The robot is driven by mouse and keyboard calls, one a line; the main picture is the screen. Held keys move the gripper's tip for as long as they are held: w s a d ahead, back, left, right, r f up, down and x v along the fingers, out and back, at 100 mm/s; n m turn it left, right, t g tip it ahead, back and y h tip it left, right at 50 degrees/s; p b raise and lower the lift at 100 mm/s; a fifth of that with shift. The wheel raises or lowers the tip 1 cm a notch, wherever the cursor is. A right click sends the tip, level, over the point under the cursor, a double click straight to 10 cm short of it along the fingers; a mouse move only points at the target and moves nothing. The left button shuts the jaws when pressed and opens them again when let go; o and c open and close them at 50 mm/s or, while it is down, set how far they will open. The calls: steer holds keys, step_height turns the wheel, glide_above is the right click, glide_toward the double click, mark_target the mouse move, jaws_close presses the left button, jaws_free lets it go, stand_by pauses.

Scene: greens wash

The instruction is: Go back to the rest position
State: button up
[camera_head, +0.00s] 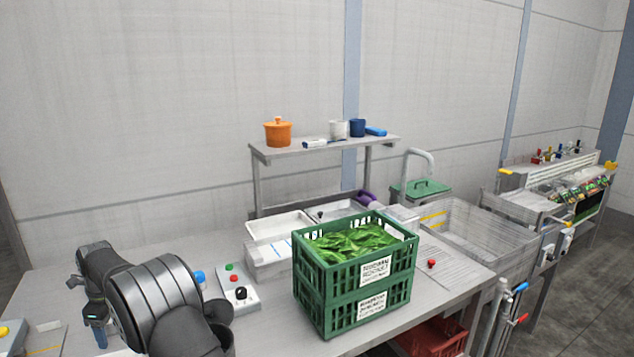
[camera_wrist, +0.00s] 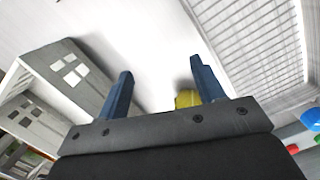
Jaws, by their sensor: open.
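My gripper (camera_wrist: 163,85) is open in the wrist view, with its two blue fingers spread wide and nothing held between them. A small yellow thing (camera_wrist: 187,99) shows beyond the bar near the right finger; I cannot tell what it is. In the head view my arm is folded at the lower left, and a blue part of my gripper (camera_head: 98,335) shows low beside it, over the table (camera_head: 265,333). The rest of the gripper is hidden there by the arm.
A green crate of leafy greens (camera_head: 318,278) stands on the table, right of my arm. A control box with buttons (camera_head: 238,293) sits between them. White trays (camera_head: 278,226) and a clear basin (camera_head: 480,230) lie behind and right. A shelf (camera_head: 325,148) stands at the back.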

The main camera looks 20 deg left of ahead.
steer(key=shift+s+a+f, duration=0.15)
steer(key=shift+a+f, duration=0.05)
steer(key=shift+f, duration=0.85)
steer(key=shift+s+a+f, duration=0.15)
steer(key=shift+a+f, duration=0.05)
steer(key=shift+f, duration=0.8)
steer(key=o, duration=0.8)
steer(key=shift+r, duration=0.1)
steer(key=shift+o, duration=0.2)
steer(key=w, duration=0.1)
steer(key=w+r, duration=0.2)
steer(key=shift+d+r+t+y, duration=0.25)
steer(key=shift+d+t+y, duration=0.05)
steer(key=shift+n, duration=0.8)
steer(key=d+r, duration=0.2)
steer(key=w+d+r, duration=0.1)
steer(key=d+r, duration=0.1)
steer(key=r, duration=0.1)
steer(key=w+d+r, duration=0.1)
steer(key=d+r, duration=0.2)
steer(key=shift+w+r, duration=0.2)
steer(key=d+r+n+h, duration=0.1)
steer(key=d+r+n, duration=0.1)
steer(key=d+r, duration=0.65)
steer(key=d+r+n+h, duration=0.1)
steer(key=d+r, duration=0.5)
steer(key=d, duration=0.5)
step_height(320, 180, down, 10)
steer(key=shift+a, duration=0.1)
